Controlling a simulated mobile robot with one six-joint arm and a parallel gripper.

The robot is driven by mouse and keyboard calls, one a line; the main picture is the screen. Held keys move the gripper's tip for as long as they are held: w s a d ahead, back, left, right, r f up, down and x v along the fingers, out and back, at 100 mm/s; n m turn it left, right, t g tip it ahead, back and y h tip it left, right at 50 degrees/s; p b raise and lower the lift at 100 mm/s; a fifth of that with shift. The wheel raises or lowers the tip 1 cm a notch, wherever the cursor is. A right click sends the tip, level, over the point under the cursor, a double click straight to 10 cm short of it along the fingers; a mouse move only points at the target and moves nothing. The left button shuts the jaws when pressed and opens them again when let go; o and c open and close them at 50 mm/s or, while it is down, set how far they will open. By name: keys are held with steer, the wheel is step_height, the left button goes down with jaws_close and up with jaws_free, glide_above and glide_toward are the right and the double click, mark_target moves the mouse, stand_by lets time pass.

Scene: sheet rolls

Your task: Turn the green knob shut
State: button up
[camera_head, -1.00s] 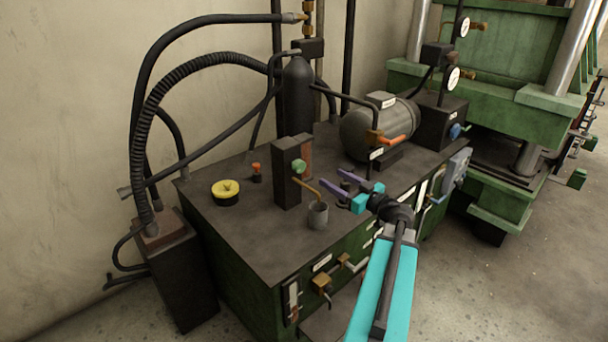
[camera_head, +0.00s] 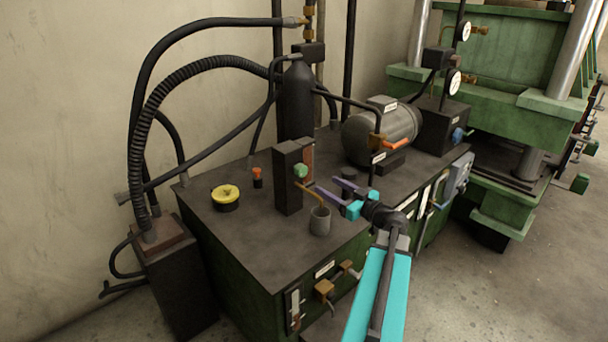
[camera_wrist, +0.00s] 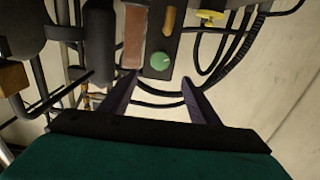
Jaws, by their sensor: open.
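The green knob (camera_head: 300,171) sits on the side of a dark upright block (camera_head: 287,178) on the machine's top. In the wrist view the knob (camera_wrist: 160,60) is ahead of my gripper, between the lines of its two fingers and beyond their tips. My gripper (camera_head: 325,187) has two purple fingers spread apart, with nothing between them. In the head view its fingertips are just right of the knob and a little lower, apart from it. The wrist view also shows my gripper (camera_wrist: 158,77) open.
A brass spout (camera_head: 310,190) and a grey cup (camera_head: 320,220) stand just below the knob. A yellow cap (camera_head: 225,193) and a red-topped fitting (camera_head: 257,177) lie to the left. A motor (camera_head: 382,132) with an orange lever (camera_head: 397,144) is behind my gripper.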

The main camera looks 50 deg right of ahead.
mark_target(303, 172)
steer(key=w+p, duration=0.1)
steer(key=w, duration=0.3)
steer(key=w+p, duration=0.2)
steer(key=w, duration=0.2)
steer(key=w+p, duration=0.1)
steer(key=w, duration=0.3)
steer(key=shift+w+d, duration=0.3)
steer(key=shift+d, duration=0.1)
steer(key=c, duration=1.1)
steer(key=shift+o, duration=0.2)
steer(key=shift+a+f, duration=0.1)
steer(key=shift+a, duration=0.2)
steer(key=shift+d, duration=0.2)
